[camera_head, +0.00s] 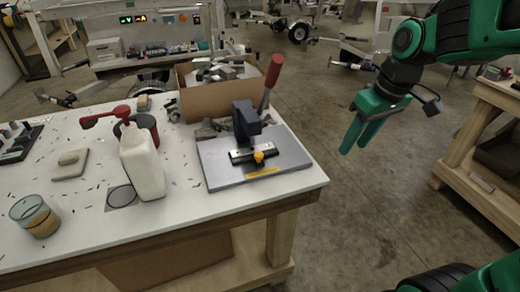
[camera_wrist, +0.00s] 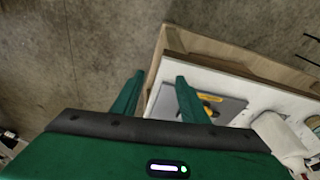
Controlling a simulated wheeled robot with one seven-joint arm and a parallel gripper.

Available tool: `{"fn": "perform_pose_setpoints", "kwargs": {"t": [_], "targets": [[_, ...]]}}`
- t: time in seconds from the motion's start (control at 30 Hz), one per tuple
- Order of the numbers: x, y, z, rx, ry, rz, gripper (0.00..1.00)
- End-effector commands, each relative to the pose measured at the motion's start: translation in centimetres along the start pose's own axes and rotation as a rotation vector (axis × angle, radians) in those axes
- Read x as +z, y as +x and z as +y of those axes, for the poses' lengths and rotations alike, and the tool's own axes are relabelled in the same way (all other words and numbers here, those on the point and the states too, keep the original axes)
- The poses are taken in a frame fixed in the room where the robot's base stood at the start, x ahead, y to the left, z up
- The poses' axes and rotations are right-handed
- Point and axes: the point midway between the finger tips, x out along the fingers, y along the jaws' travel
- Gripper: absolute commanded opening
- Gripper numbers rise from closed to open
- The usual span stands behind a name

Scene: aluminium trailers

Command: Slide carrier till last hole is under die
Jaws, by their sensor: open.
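The press stands on a grey base plate (camera_head: 222,170) near the right end of the white table. It has a dark die head (camera_head: 246,120) and a red lever (camera_head: 273,72) raised at a slant. The carrier (camera_head: 240,156), a dark strip with a yellow knob (camera_head: 259,157), lies below the head. Its holes are too small to tell. My gripper (camera_head: 356,147) is open and empty, over the floor to the right of the table, apart from the press. In the wrist view the fingers (camera_wrist: 155,97) point toward the table's edge, with the base plate (camera_wrist: 230,105) partly behind the right finger.
A cardboard box (camera_head: 205,101) of metal parts stands behind the press. A white bottle with a red pump (camera_head: 143,165), a glass jar (camera_head: 36,216) and a sanding block (camera_head: 71,161) stand to its left. A wooden bench (camera_head: 480,170) is at the right. Floor between is clear.

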Motion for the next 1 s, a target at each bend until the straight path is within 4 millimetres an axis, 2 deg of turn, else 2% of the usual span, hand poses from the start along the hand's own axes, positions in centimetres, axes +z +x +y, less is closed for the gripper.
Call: {"fn": "perform_pose_setpoints", "kwargs": {"t": [0.03,0.1,0.2,0.33,0.43,0.57,1.0], "targets": [[-3.2,0.6,-2.5,-0.029,-0.134,0.023,0.4],[-6.7,1.1,-5.8,-0.065,-0.292,0.059,0.4],[-10.2,1.6,-10.0,-0.109,-0.468,0.104,0.4],[-12.4,2.0,-13.6,-0.145,-0.597,0.14,0.4],[-13.1,2.4,-14.7,-0.157,-0.636,0.149,0.4],[-13.2,3.6,-15.1,-0.159,-0.641,0.15,0.4],[-13.8,10.7,-16.4,-0.157,-0.639,0.148,0.4]]}}
